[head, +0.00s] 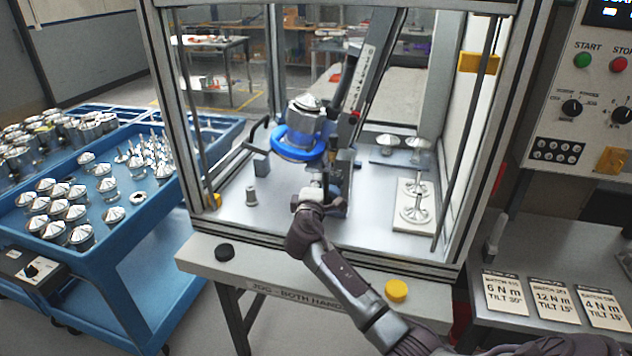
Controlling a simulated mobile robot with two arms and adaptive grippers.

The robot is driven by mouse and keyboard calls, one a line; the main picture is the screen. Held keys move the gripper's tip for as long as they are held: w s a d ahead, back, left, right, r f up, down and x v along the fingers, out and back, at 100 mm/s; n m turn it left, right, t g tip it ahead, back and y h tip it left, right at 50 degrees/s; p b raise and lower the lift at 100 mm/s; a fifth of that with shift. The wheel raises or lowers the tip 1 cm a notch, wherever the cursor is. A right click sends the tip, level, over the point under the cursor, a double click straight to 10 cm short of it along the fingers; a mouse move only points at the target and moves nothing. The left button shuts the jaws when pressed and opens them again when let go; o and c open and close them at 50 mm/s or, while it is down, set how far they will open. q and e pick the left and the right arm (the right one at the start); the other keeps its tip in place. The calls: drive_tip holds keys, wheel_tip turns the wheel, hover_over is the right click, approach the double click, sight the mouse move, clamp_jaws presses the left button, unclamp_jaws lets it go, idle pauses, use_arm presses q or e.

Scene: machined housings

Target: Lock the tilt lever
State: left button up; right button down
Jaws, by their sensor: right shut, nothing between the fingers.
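A machined housing (303,115) sits tilted in a blue ring (297,146) on the fixture inside the framed cell. The fixture's dark upright (345,175) stands just right of the ring. My right gripper (312,186) is shut and empty, low in front of the fixture's base, below the blue ring. A dark bent handle (258,132) shows left of the ring; I cannot tell whether it is the tilt lever. Whether the gripper touches any lever is also unclear, as my wrist hides part of the fixture's base. My left gripper is not in view.
Frame posts (177,100) bound the cell opening. The front ledge carries a black button (224,252) and a yellow button (396,290). Blue carts (150,240) of housings stand at left.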

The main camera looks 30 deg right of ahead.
drive_tip(key=shift+s, duration=0.1)
drive_tip(key=s+d+m+b, duration=0.1)
drive_tip(key=s+m+b, duration=0.1)
drive_tip(key=b, duration=0.3)
drive_tip(key=s+d+f+m+h+b, duration=0.1)
drive_tip(key=d+m+b, duration=0.1)
drive_tip(key=m+b, duration=0.3)
drive_tip(key=s+d+f+m+b, duration=0.1)
drive_tip(key=s+d+m+b, duration=0.1)
drive_tip(key=b, duration=0.3)
drive_tip(key=shift+s+f+m+h, duration=0.2)
drive_tip(key=shift+s+m+h, duration=0.2)
drive_tip(key=shift+m, duration=0.5)
drive_tip(key=shift+s+d+f+m+b, duration=0.65)
drive_tip(key=shift+s+f+m+b, duration=0.05)
drive_tip(key=shift+f+b, duration=0.25)
drive_tip(key=shift+f, duration=0.15)
